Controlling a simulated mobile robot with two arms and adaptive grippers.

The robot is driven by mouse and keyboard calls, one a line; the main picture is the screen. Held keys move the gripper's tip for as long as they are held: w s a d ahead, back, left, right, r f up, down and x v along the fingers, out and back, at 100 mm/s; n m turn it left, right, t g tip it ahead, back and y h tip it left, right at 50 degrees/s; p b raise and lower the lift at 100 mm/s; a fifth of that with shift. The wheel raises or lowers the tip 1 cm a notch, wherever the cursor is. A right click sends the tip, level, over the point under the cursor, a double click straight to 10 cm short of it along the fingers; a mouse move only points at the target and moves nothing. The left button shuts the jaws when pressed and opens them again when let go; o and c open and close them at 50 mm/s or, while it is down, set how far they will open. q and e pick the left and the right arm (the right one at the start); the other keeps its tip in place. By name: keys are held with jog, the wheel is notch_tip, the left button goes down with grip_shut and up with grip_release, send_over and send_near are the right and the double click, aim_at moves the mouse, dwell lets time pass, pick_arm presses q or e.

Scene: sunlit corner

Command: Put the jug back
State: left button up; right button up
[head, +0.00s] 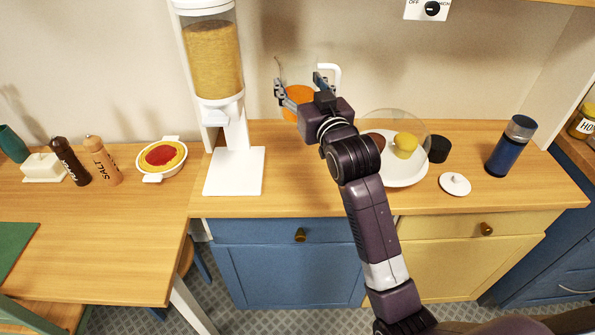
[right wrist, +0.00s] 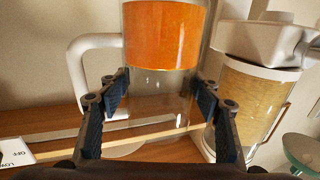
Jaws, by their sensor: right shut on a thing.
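The jug (head: 297,98) is clear, with orange contents in its lower part and a white handle on its right in the head view. My right gripper (head: 298,84) reaches over the counter and is shut on the jug, one finger on each side. In the right wrist view the scene is upside down. There the jug (right wrist: 160,38) stands between the fingers, its white handle to the left. The gripper hides part of its base in the head view, so I cannot tell whether it touches the counter. My left gripper is out of view.
A tall food dispenser (head: 235,165) stands left of the jug. To the right are a domed plate (head: 405,178), a black cup (head: 438,149), a white lid (head: 455,184) and a blue bottle (head: 509,148). A pie dish (head: 162,158) and shakers (head: 103,160) are further left.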

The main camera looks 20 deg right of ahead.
jog(key=shift+w+r, duration=0.1)
jog(key=shift+w, duration=0.05)
jog(key=shift+f+p, duration=0.3)
jog(key=shift+f, duration=9.4)
jog(key=shift+f, duration=0.1)
jog(key=o, duration=1.6)
jog(key=shift+f, duration=0.15)
jog(key=shift+o, duration=0.4)
jog(key=s, duration=0.4)
jog(key=s+b, duration=0.1)
jog(key=s, duration=0.7)
jog(key=shift+d, duration=0.25)
